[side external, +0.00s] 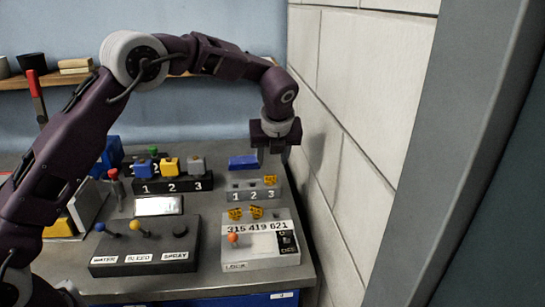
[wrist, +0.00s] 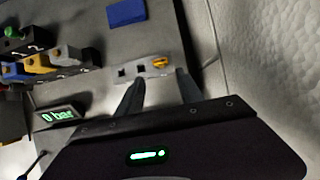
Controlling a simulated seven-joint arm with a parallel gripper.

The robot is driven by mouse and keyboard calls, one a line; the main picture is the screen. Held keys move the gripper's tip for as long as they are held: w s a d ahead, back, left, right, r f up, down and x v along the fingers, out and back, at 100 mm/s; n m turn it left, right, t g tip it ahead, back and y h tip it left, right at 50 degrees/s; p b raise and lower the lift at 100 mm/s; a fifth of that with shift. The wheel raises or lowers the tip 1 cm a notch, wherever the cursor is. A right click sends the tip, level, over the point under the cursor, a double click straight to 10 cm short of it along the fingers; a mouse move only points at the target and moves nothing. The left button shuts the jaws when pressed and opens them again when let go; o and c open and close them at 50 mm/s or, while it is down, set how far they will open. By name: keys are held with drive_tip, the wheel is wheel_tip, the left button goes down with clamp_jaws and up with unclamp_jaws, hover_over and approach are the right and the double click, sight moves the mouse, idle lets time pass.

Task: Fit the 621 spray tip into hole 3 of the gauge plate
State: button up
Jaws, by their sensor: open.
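The gauge plate (side external: 256,196) is a grey block marked 1, 2, 3. A yellow spray tip (side external: 270,180) stands at its hole 3 and also shows in the wrist view (wrist: 160,62). Holes 1 and 2 look empty. I cannot read a number on this tip or tell how deep it sits. Two other yellow tips (side external: 235,213) (side external: 256,212) stand above labels 315 and 419 on the white tip rack (side external: 262,255); the place above 621 is empty. My gripper (wrist: 160,77) is open and empty, above the gauge plate, its fingers apart from the tip.
A black block numbered 1, 2, 3 (side external: 170,186) holds blue, yellow and grey pieces left of the plate. A blue block (side external: 243,162) lies behind it. A control box with knobs (side external: 145,247) and a display (side external: 158,206) stand front left. A pale wall (side external: 350,120) rises close on the right.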

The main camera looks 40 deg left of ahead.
sight(270, 176)
drive_tip(key=x, duration=1)
drive_tip(key=shift+d, duration=0.1)
idle(0.4)
clamp_jaws()
